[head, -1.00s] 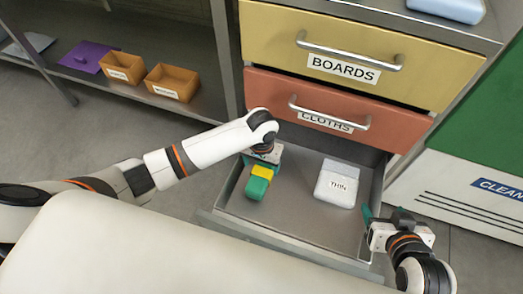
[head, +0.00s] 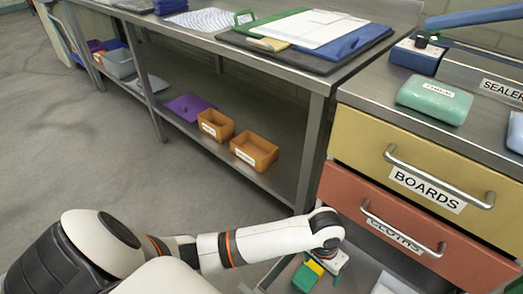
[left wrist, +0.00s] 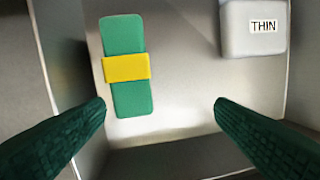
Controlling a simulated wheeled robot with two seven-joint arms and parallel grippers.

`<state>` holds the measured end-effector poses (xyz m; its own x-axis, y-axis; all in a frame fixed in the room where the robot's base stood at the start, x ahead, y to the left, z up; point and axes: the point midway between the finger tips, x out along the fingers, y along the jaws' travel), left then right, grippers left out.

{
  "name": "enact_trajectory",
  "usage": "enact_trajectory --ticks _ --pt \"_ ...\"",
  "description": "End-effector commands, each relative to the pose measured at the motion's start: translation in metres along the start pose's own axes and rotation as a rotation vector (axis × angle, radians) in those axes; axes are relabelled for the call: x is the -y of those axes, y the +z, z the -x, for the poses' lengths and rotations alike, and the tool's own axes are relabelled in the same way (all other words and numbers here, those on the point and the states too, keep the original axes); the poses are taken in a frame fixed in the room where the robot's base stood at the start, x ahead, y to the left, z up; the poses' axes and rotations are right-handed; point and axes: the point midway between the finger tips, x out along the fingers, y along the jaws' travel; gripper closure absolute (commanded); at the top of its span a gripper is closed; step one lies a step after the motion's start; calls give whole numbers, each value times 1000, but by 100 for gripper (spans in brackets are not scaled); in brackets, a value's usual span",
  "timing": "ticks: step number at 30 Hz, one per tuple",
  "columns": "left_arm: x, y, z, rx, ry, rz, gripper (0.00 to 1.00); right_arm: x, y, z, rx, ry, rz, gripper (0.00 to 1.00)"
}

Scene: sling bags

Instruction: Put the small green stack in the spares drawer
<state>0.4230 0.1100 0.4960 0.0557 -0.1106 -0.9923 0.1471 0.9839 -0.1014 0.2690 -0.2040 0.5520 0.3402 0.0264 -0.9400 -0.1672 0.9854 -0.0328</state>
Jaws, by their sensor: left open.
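The small green stack (left wrist: 128,35) with a yellow band (left wrist: 126,67) lies flat on the floor of the open bottom drawer (left wrist: 190,65). It also shows partly in the head view (head: 305,278), beside my left gripper. My left gripper (left wrist: 160,106) is open, its two dark green fingers wide apart and empty. The stack lies beyond the fingertips, towards the left one; I cannot tell the height gap. A white pack marked THIN (left wrist: 253,27) lies in the same drawer, to the right. The drawer's own label is not visible. My right gripper is out of view.
The closed red CLOTHS drawer (head: 385,215) and yellow BOARDS drawer (head: 420,170) are above the open drawer. A green pack (head: 434,99) lies on the cabinet top. Two orange bins (head: 254,150) stand on the lower shelf to the left. The floor is clear.

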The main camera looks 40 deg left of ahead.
Motion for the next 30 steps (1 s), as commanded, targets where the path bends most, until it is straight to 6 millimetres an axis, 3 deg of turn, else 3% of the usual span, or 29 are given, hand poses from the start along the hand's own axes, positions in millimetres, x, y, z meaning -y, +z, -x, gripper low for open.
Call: enact_trajectory --ticks 2,5,15,20,30 --pt "17 -29 2 47 -65 -40 22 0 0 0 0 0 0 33" --pt "18 -57 14 129 -94 -66 22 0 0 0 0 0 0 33" --pt "-48 -145 64 272 70 -47 22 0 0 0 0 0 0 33" --pt "-64 -161 75 277 126 -46 22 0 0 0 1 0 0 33" --pt "-64 -161 75 277 129 -48 22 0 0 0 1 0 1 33"
